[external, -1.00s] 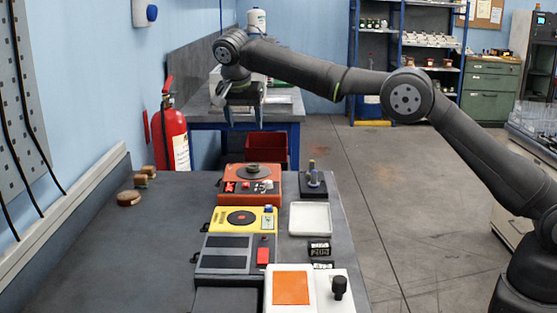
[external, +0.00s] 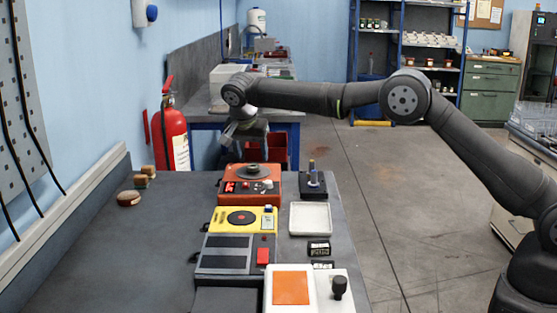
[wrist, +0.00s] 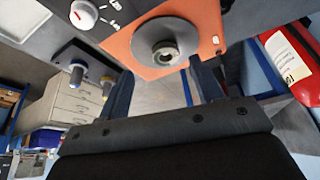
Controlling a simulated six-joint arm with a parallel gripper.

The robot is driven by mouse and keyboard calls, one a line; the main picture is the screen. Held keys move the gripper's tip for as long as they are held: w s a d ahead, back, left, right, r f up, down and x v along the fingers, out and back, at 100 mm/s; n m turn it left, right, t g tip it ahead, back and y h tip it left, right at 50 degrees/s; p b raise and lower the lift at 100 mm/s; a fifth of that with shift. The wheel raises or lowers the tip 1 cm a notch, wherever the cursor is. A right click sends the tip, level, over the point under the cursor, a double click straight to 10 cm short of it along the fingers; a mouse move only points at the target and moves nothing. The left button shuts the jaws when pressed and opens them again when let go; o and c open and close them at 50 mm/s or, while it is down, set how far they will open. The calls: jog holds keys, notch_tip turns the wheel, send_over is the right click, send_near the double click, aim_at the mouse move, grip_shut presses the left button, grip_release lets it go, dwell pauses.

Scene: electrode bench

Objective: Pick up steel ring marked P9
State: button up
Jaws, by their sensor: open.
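An orange device (external: 249,186) stands at the far end of the bench and carries a grey disc (external: 251,170) on top. In the wrist view, the disc is a wide grey flange (wrist: 160,33) with a small metal ring (wrist: 167,50) at its centre. I can read no P9 mark, so I cannot tell whether this is the steel ring. My gripper (external: 245,138) hangs above and beyond the orange device, apart from it. In the wrist view, my gripper (wrist: 163,84) is open with nothing between its two fingers, and the small ring shows just past the fingertips.
A black block with an upright post (external: 312,184) stands right of the orange device. A white tray (external: 310,218), a yellow device (external: 243,219) and a grey panel unit (external: 235,254) are nearer. A red fire extinguisher (external: 173,138) stands at left. The bench's left side is mostly clear.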

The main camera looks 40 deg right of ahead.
aim_at(253, 169)
jog(key=x, duration=0.5)
jog(key=shift+w, duration=0.4)
jog(key=shift+r, duration=0.15)
jog(key=c, duration=1.1)
jog(key=shift+c, duration=0.2)
